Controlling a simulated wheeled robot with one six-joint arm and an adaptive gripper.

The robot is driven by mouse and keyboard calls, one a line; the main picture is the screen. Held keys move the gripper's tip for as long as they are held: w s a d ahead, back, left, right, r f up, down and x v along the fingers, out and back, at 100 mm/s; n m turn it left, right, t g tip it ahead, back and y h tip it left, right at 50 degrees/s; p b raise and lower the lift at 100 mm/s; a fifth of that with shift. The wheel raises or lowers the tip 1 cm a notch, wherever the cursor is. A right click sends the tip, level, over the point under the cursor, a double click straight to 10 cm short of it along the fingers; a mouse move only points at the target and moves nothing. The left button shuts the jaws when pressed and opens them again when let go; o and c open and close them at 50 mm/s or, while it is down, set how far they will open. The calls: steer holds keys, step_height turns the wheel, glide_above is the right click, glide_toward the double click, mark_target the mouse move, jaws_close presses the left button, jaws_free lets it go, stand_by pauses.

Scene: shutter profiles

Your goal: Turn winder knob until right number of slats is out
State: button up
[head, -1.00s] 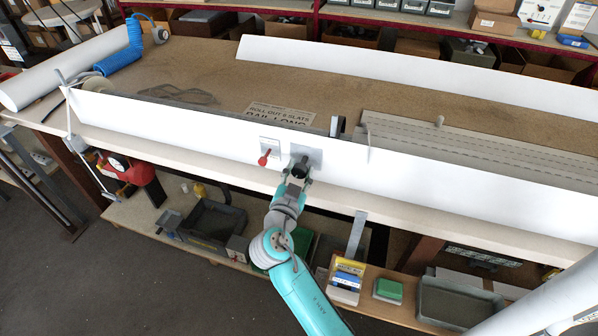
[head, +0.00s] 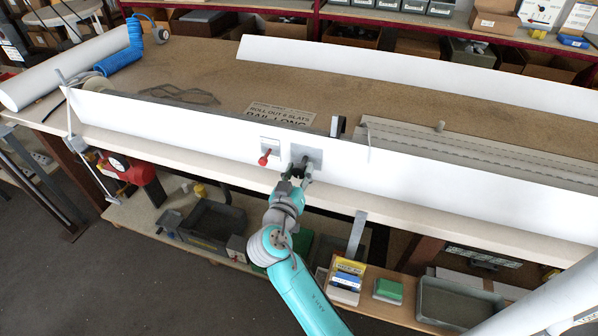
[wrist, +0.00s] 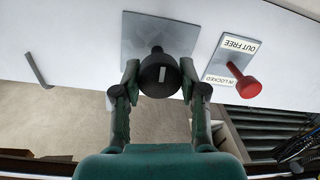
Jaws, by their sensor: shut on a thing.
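The winder knob (wrist: 159,76) is black with a white mark and stands out from a grey plate (wrist: 150,35) on the long white panel (head: 450,185). My gripper (wrist: 159,84) is shut on the knob, one finger each side; it also shows in the head view (head: 298,174). Beside the plate is a red lever (wrist: 249,87) on a label reading "OUT FREE" and "IN LOCKED".
A sign (head: 281,113) behind the panel reads "ROLL OUT", a hard-to-read number, and "SLATS"; its lower part is hidden. A second white strip (head: 360,65) stands farther back. Boxes (head: 345,280) stand on the shelf below.

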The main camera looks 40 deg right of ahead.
steer(key=n, duration=0.4)
steer(key=shift+n, duration=0.3)
steer(key=n, duration=0.4)
steer(key=shift+w+a+g, duration=0.1)
steer(key=shift+g, duration=0.3)
steer(key=n, duration=0.4)
steer(key=shift+f+n, duration=0.1)
steer(key=shift+n, duration=0.2)
steer(key=n, duration=0.4)
steer(key=shift+h, duration=0.3)
steer(key=n, duration=0.4)
steer(key=shift+f+n+g, duration=0.15)
steer(key=shift+n+g, duration=0.15)
steer(key=n, duration=0.4)
steer(key=shift+h, duration=0.3)
steer(key=n, duration=0.4)
steer(key=shift+n, duration=0.4)
steer(key=shift+n+h, duration=0.3)
steer(key=shift+n, duration=1.5)
